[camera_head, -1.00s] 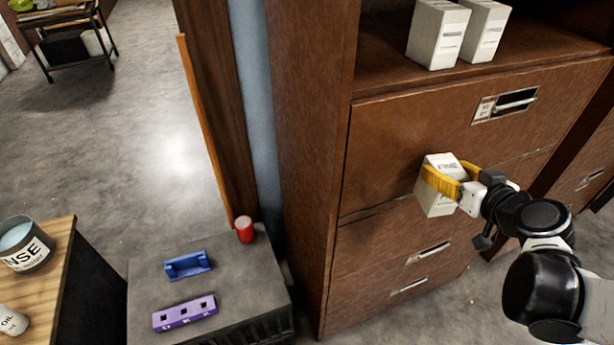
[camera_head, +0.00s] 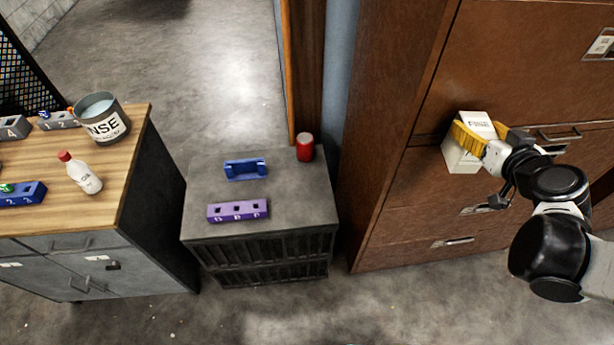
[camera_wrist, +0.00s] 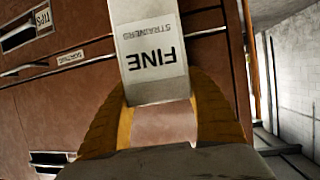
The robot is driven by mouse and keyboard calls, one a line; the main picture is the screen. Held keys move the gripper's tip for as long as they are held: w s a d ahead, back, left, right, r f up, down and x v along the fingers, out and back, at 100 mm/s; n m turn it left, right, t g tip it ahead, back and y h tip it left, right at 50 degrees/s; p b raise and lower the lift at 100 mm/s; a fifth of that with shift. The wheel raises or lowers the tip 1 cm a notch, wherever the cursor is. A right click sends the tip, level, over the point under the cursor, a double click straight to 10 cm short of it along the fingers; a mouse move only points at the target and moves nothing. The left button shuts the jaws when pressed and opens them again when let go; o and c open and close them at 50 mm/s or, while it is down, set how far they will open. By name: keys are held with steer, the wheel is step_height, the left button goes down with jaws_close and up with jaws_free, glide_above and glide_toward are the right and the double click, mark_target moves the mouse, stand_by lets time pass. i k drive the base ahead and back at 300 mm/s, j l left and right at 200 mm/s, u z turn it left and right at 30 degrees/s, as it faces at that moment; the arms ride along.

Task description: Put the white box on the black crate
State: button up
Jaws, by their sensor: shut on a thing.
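The white box (camera_head: 461,153) is held in the air in front of the brown cabinet, at the right of the head view. My gripper (camera_head: 477,136) is shut on it, with yellow fingers on either side. In the wrist view the white box (camera_wrist: 148,50) shows a label reading "FINE STRAINERS", upside down in part, between the yellow fingers (camera_wrist: 165,110). The black crate (camera_head: 270,262) stands on the floor left of the cabinet, with a grey top (camera_head: 290,215). The box is to the right of the crate and apart from it.
On the crate's top are a blue holder (camera_head: 245,170), a purple block with holes (camera_head: 238,211) and a red can (camera_head: 305,147) at the back right corner. The crate's front right top is clear. A wooden-topped bench (camera_head: 120,180) with a bucket (camera_head: 102,120) and bottle (camera_head: 82,175) stands left. The brown cabinet (camera_head: 400,200) stands right.

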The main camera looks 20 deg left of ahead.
mark_target(306, 196)
steer(key=k+j+u, duration=0.15)
steer(key=u, duration=0.25)
steer(key=k+j+u, duration=0.2)
steer(key=u, duration=0.25)
